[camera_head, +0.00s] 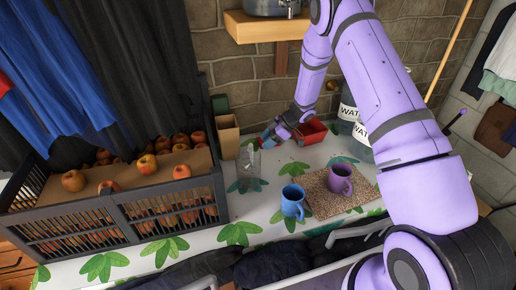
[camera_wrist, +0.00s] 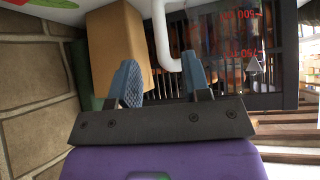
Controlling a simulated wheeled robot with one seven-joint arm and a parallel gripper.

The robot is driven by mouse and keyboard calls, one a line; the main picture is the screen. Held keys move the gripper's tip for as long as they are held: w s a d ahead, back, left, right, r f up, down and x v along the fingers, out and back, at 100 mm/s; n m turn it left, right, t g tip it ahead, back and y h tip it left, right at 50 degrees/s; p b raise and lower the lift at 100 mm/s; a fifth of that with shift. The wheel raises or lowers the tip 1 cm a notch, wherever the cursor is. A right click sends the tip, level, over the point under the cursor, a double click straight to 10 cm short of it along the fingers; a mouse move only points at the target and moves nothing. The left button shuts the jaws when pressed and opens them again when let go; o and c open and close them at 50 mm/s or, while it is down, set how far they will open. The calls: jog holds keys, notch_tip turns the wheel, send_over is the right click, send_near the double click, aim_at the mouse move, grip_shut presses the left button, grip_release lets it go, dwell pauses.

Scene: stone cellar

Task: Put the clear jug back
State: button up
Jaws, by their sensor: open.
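The clear jug (camera_head: 248,168) stands on the leaf-patterned cloth, right of the apple crate. In the wrist view it is see-through, with red measuring marks (camera_wrist: 240,52) and a white handle (camera_wrist: 162,38). My gripper (camera_head: 266,141) is beside the jug at its upper right. In the wrist view my gripper (camera_wrist: 160,80) is open, and the handle shows between its two fingers. I cannot tell whether either finger touches it. The jug's far side is hard to make out against the dark crate.
The apple crate (camera_head: 92,237) fills the left. A cardboard box (camera_head: 228,137) stands behind the jug, a red container (camera_head: 311,132) to its right. Cloth between jug and crate is clear.

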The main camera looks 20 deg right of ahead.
jog(key=v, duration=0.5)
dwell(0.4)
